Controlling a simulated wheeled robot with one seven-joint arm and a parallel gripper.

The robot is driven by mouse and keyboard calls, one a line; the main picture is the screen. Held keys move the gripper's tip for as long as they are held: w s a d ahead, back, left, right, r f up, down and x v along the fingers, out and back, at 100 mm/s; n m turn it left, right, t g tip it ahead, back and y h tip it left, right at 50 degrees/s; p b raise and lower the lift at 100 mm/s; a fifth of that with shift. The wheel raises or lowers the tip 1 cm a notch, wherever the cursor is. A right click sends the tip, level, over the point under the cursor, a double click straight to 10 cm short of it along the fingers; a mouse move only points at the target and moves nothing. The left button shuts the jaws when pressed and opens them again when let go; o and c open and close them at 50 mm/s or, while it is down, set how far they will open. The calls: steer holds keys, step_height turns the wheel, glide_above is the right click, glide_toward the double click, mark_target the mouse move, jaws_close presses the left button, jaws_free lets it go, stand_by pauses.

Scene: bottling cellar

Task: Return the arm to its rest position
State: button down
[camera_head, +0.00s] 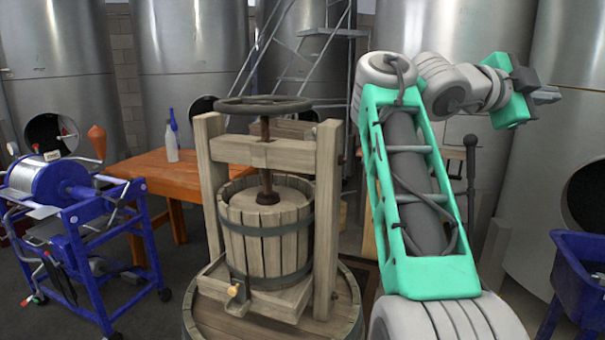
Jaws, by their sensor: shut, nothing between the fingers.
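My arm (410,190) rises from the lower right of the head view, with a green frame and grey joints. It bends at the top and reaches to the right. My gripper (547,95) is at the arm's end, in the upper right, in front of a steel tank. It is small in the view and seen from the side. It is shut and holds nothing. It touches nothing that I can see.
A wooden basket press (265,235) stands on a barrel (200,315) left of my arm. A blue wheeled machine (65,200) is at the left. A wooden table (150,180) carries a bottle (171,145). A blue bin (580,270) is at the right edge. Steel tanks (190,50) line the back.

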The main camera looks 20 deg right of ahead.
steer(key=w+a+f+n+t+y, duration=0.2)
steer(key=w+f+n+t+y, duration=0.3)
steer(key=w+f+n, duration=0.75)
steer(key=w+a+f+n+t+y, duration=0.1)
steer(key=w+a+f+n+y, duration=0.2)
steer(key=f, duration=0.6)
steer(key=w+a+f+n+y, duration=0.25)
steer(key=w+a+f, duration=0.2)
steer(key=f, duration=0.45)
steer(key=s+a+f+n+g+y, duration=0.1)
steer(key=s+a+f+n+y, duration=0.3)
steer(key=a+f, duration=0.5)
steer(key=s+a+f+n+g+y, duration=0.1)
steer(key=s+a+f+n, duration=0.2)
steer(key=s+a+f, duration=0.5)
steer(key=s+a+f+n+g+y, duration=0.1)
steer(key=s+a+f+n, duration=0.1)
steer(key=s+a+f, duration=0.3)
steer(key=s+a+f+n+g+y, duration=0.1)
steer(key=s+a+f, duration=0.25)
steer(key=a, duration=0.35)
steer(key=a+r+t, duration=0.1)
steer(key=r, duration=0.1)
steer(key=a+r+n+t, duration=0.1)
steer(key=a+r, duration=0.1)
steer(key=shift+a+n, duration=0.3)
